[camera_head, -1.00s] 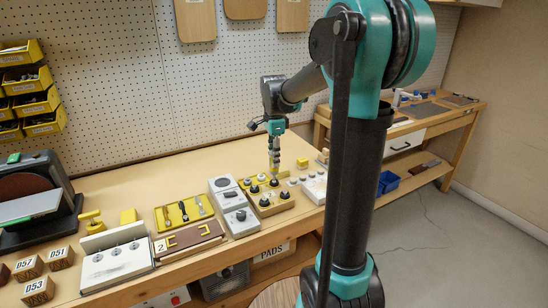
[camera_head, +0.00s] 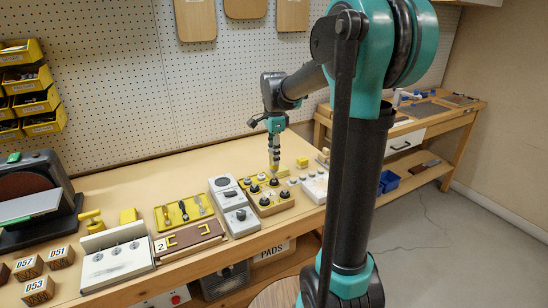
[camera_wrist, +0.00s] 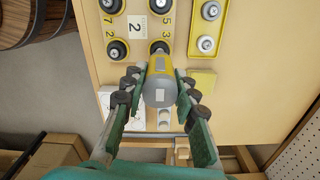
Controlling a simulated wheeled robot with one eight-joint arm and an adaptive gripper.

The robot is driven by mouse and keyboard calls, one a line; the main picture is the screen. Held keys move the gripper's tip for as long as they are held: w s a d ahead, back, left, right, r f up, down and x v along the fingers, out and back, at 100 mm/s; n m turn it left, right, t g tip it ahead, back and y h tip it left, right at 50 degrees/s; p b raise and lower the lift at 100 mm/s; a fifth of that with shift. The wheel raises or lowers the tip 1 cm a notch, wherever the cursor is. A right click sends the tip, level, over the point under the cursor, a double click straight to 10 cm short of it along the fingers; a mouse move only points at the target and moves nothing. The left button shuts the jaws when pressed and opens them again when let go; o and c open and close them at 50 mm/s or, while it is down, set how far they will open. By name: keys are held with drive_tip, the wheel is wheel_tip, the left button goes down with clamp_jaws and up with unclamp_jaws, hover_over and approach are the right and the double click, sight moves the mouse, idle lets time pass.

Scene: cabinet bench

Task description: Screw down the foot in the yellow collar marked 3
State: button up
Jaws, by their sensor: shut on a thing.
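My gripper (camera_wrist: 160,91) is shut on a yellow tool (camera_wrist: 160,66) with a grey rounded end; in the head view my gripper (camera_head: 274,150) holds it upright over the yellow-topped block (camera_head: 257,198). In the wrist view the block's yellow plate (camera_wrist: 139,47) bears the numbers 7, 5, 2 and 3. Another dark foot (camera_wrist: 117,49) sits by the 2. I cannot tell whether the tool touches the foot.
A yellow strip with round grey pieces (camera_wrist: 208,43) lies beside the block in the wrist view. A grey control box (camera_head: 240,222), a tool tray (camera_head: 183,213) and a yellow block (camera_head: 302,163) stand close by.

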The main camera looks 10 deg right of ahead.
drive_tip(key=shift+r, duration=2.55)
